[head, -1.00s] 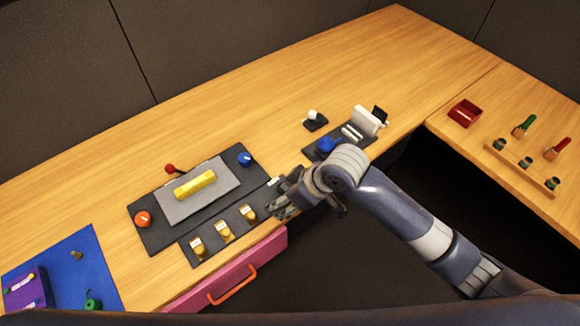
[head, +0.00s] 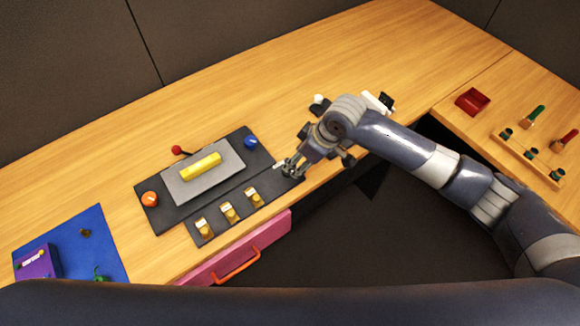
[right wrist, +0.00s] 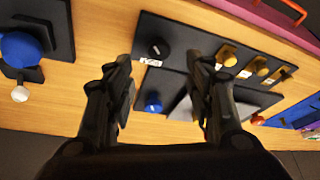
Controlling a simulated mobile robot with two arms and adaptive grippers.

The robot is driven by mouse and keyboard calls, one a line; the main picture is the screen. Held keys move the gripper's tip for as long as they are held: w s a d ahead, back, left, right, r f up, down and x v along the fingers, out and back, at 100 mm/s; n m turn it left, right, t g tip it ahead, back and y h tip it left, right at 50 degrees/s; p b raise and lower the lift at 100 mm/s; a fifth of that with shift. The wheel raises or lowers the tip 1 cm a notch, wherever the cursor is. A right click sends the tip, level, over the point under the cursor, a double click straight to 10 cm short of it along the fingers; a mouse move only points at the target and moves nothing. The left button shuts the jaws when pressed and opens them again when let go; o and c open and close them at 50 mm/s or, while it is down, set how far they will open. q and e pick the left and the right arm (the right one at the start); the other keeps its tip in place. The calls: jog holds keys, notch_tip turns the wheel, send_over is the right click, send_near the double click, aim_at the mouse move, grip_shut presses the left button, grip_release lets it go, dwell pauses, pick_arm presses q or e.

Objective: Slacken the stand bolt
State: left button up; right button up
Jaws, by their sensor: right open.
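No part in view is clearly readable as the stand bolt. A round black knob (right wrist: 158,48) with a white label shows in the right wrist view, at the end of the dark switch strip. My right gripper (head: 291,170) is open and empty above that end of the strip. In the right wrist view, the knob lies between and beyond the open fingertips (right wrist: 160,75); in the head view the gripper covers it. The white upright block (head: 376,102) on the small panel is mostly hidden by my right arm. My left gripper is not in view.
A dark panel (head: 165,218) holds a blue knob (head: 250,142), an orange knob (head: 150,199), a red-tipped lever (head: 177,150) and a yellow bar (head: 202,166). Yellow switches (head: 228,211) line the front strip. The back of the table is clear.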

aim_at(290, 172)
jog(key=x, duration=0.8)
jog(key=shift+w+f+p, duration=0.1)
jog(key=shift+f+p, duration=0.05)
jog(key=shift+p, duration=0.25)
jog(key=shift+c, duration=0.6)
jog(key=c, duration=0.9)
